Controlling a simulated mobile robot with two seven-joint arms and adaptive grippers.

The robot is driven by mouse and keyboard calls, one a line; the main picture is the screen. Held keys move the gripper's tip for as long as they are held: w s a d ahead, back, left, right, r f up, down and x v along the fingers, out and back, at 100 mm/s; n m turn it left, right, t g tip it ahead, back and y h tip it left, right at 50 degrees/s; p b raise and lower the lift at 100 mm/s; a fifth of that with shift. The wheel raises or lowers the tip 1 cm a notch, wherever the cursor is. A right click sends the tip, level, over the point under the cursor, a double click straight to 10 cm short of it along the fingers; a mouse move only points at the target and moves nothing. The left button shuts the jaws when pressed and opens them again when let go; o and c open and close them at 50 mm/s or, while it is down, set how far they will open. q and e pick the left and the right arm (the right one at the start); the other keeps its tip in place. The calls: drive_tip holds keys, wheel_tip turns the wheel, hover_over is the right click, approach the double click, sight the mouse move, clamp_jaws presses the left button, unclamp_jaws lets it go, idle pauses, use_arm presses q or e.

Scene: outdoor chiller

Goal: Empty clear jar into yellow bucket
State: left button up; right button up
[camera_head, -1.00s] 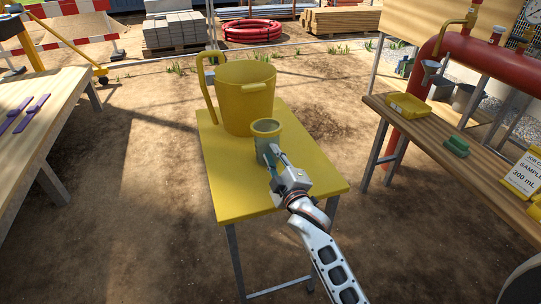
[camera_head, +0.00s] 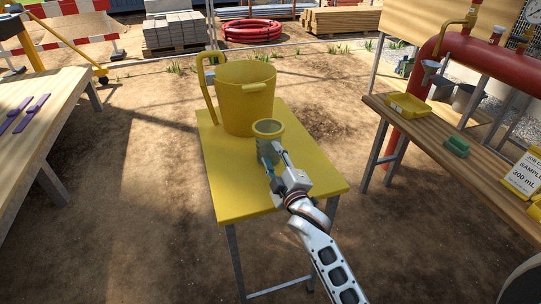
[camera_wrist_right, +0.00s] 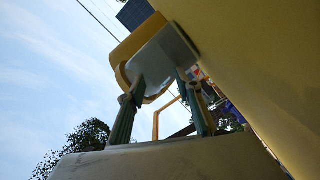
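The yellow bucket (camera_head: 244,104) stands upright on a small yellow table (camera_head: 236,195), open at the top. The clear jar (camera_head: 265,146) has a yellow rim and is just in front of the bucket, mouth up and roughly upright. My right gripper (camera_head: 271,157) is shut on the jar, its fingers around the body. In the right wrist view the jar (camera_wrist_right: 166,55) shows between the two fingers, beside a large yellow surface. The jar's contents and whether its base touches the table cannot be made out. My left gripper is not in view.
A wooden bench (camera_head: 475,150) on the right holds a yellow tray (camera_head: 408,106), a green block (camera_head: 456,147) and a sample sign (camera_head: 524,175). Another bench (camera_head: 45,120) on the left holds purple strips. The near part of the yellow table is clear.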

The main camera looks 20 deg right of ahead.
drive_tip(key=shift+s+r, duration=0.1)
drive_tip(key=shift+s, duration=0.3)
drive_tip(key=s+p, duration=0.3)
drive_tip(key=s, duration=0.4)
drive_tip(key=shift+s+d, duration=0.1)
drive_tip(key=shift+s, duration=0.5)
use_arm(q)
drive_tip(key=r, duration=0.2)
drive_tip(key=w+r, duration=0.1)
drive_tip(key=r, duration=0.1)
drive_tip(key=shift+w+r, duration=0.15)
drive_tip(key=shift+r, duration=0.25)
use_arm(e)
drive_tip(key=s, duration=1.2)
drive_tip(key=shift+d, duration=0.25)
